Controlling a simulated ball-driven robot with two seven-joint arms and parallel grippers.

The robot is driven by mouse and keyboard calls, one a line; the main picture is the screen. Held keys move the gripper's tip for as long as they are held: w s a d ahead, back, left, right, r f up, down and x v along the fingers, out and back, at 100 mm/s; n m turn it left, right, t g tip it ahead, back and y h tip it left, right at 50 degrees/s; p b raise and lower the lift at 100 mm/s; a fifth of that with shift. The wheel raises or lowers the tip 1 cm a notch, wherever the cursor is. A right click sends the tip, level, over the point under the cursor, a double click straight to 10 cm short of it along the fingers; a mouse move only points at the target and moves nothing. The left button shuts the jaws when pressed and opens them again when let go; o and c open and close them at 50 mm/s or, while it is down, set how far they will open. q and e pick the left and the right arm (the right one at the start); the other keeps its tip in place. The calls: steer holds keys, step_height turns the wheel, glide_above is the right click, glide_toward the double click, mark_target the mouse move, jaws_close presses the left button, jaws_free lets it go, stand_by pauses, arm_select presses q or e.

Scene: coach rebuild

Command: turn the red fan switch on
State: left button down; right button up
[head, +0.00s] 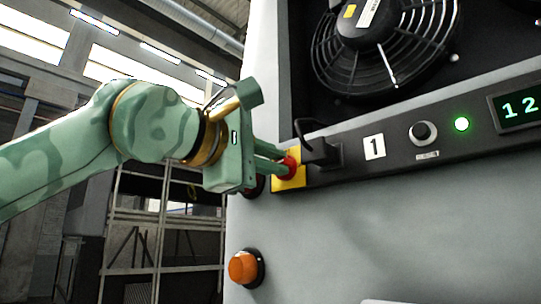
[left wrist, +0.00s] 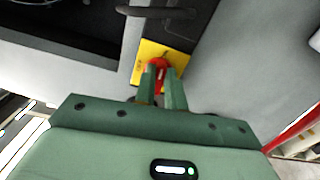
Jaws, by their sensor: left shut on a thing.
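The red fan switch (head: 291,165) sits on a yellow plate (head: 289,184) at the left end of the dark control strip. My left gripper (head: 284,164) reaches in from the left with its fingers shut on the red switch. In the left wrist view, the red switch (left wrist: 158,68) shows between the two green fingertips (left wrist: 162,76), in front of the yellow plate (left wrist: 180,64). The fingers hide part of the switch. Its exact setting cannot be told. My right gripper is in neither view.
A caged fan (head: 385,45) is above the strip. A black plug with a cable (head: 319,150) is close to the right of the switch. A reset knob (head: 423,132), a lit green lamp (head: 461,124) and a display (head: 517,107) follow. An orange lamp (head: 243,267) is below.

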arm_select(q)
steer(key=shift+m, duration=0.5)
stand_by(0.3)
steer(key=c, duration=1.5)
jaws_free()
steer(key=shift+w+d+f, duration=0.1)
steer(key=shift+o, duration=0.2)
steer(key=b+v, duration=0.5)
steer(key=v, duration=1.1)
